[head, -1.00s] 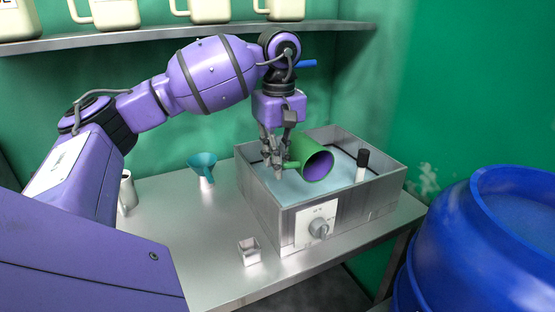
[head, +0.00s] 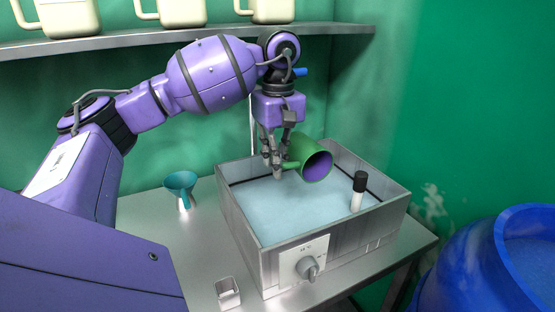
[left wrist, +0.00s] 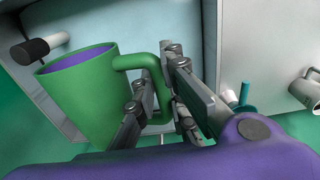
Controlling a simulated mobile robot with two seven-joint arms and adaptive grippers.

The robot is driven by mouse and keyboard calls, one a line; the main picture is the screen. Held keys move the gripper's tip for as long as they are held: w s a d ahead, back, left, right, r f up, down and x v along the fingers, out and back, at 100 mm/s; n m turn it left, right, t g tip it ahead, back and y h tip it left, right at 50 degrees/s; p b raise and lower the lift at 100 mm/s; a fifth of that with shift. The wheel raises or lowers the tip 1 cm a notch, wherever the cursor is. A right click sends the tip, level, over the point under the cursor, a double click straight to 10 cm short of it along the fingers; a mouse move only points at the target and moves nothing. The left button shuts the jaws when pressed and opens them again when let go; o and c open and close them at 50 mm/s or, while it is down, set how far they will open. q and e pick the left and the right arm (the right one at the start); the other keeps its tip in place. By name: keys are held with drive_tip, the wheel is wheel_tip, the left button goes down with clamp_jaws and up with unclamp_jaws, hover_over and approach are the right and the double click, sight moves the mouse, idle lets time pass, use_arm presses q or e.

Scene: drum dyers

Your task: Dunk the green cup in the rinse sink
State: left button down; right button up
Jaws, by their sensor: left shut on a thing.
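The green cup (head: 312,163) has a purple inside and lies tilted on its side in the air, its mouth facing right and toward me. My left gripper (head: 277,170) is shut on its handle. In the left wrist view the fingers (left wrist: 160,105) close around the handle of the cup (left wrist: 85,98). The rinse sink (head: 330,246) is a grey metal box with pale blue water (head: 265,205). The cup is over the back part of the sink; from here I cannot tell if it touches the water. My right gripper is not in view.
A white bottle with a black cap (head: 358,192) stands at the sink's right side. A teal funnel (head: 181,184) and a small metal cup (head: 228,293) are on the table to the left. A blue barrel (head: 475,265) stands at right.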

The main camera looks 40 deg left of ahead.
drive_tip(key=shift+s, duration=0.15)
use_arm(q)
drive_tip(key=shift+r, duration=0.1)
